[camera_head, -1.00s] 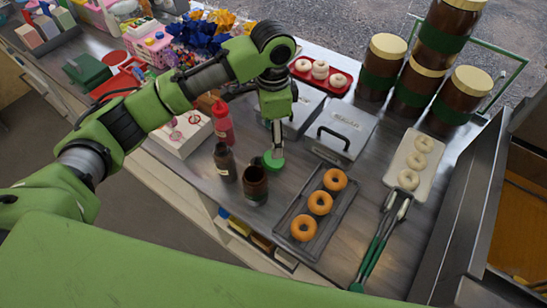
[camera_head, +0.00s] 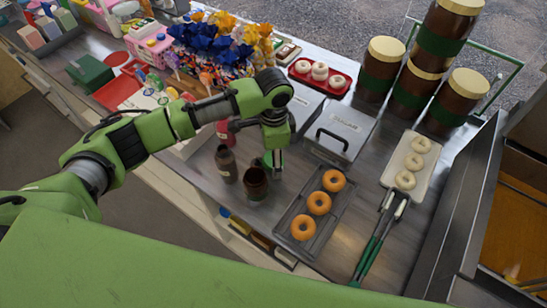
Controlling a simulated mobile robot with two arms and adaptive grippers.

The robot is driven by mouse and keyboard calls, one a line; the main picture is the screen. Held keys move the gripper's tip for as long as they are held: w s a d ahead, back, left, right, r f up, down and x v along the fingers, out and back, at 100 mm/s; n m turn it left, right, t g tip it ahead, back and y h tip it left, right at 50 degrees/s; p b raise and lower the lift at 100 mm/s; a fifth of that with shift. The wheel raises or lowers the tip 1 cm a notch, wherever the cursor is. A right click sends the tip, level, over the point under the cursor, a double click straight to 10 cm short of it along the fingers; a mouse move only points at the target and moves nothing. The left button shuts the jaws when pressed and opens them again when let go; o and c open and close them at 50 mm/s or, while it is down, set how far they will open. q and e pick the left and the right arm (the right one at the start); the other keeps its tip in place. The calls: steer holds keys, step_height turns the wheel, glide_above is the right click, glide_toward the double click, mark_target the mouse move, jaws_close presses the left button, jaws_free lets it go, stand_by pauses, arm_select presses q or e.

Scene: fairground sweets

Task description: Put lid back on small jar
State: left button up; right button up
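The small jar (camera_head: 255,184), dark brown with an open top, stands on the grey counter in front of my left gripper. My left gripper (camera_head: 275,170) points down just behind and to the right of the jar's rim. Its fingertips are low and partly hidden by the jar, so I cannot tell whether they are open or shut. The green lid is not clearly visible now; a bit of green shows by the fingers, but I cannot tell it from the gripper. My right gripper is not in view.
A dark bottle (camera_head: 226,164) stands close left of the jar. A tray of orange doughnuts (camera_head: 335,217) lies to the right, with a grey metal box (camera_head: 340,136) behind. Green-handled tongs (camera_head: 372,246) and large jars (camera_head: 381,68) are further right.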

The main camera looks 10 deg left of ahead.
arm_select(q)
steer(key=shift+f, duration=0.3)
steer(key=shift+c, duration=0.4)
steer(key=c, duration=0.7)
steer(key=shift+r+b, duration=0.3)
steer(key=shift+r, duration=0.2)
step_height(320, 180, up, 2)
steer(key=shift+r+b, duration=0.15)
steer(key=shift+b, duration=0.35)
steer(key=s+d+r, duration=0.1)
steer(key=s+r, duration=0.2)
steer(key=s, duration=0.1)
steer(key=s+d+r, duration=0.2)
steer(key=s+r, duration=0.1)
steer(key=s, duration=0.1)
steer(key=s+d+r+b, duration=0.1)
steer(key=s+d+r, duration=0.1)
steer(key=s, duration=0.3)
steer(key=shift+d+r, duration=0.1)
steer(key=shift+r, duration=0.8)
